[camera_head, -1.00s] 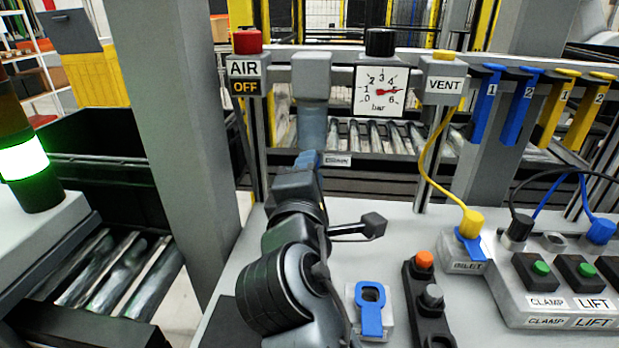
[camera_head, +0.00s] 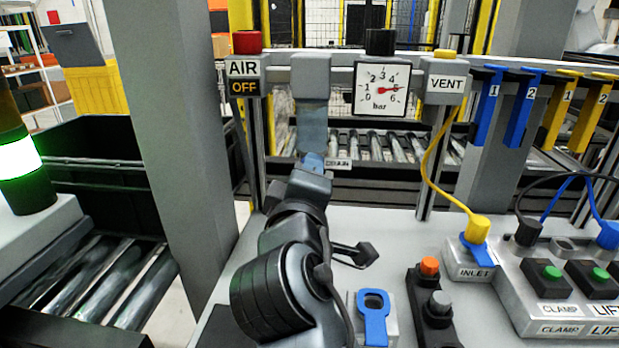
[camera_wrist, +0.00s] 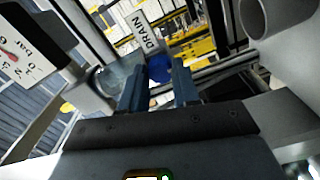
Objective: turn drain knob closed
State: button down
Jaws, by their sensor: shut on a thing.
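The blue drain knob (camera_wrist: 158,68) sits under the bowl-like grey end of the pipe, beside the white DRAIN label (camera_wrist: 146,33). The wrist view shows my gripper (camera_wrist: 158,84) with one blue-grey finger on each side of the knob, shut on it. In the head view my gripper (camera_head: 311,163) reaches up to the lower end of the grey vertical body (camera_head: 312,80), left of the DRAIN label (camera_head: 338,164). My own wrist and fingers hide most of the knob there, so its exact angle is unclear.
A red AIR knob (camera_head: 247,43) with an OFF sign, a pressure gauge (camera_head: 381,90) and a VENT box (camera_head: 444,84) line the rail. A yellow hose runs to the INLET block (camera_head: 475,258). A thick grey post (camera_head: 170,120) stands left of my arm.

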jog(key=shift+f, duration=0.15)
jog(key=c, duration=0.8)
grip_release()
jog(key=s, duration=0.7)
jog(key=shift+s+a+b, duration=0.1)
jog(key=shift+s+b, duration=0.2)
jog(key=shift+s, duration=0.1)
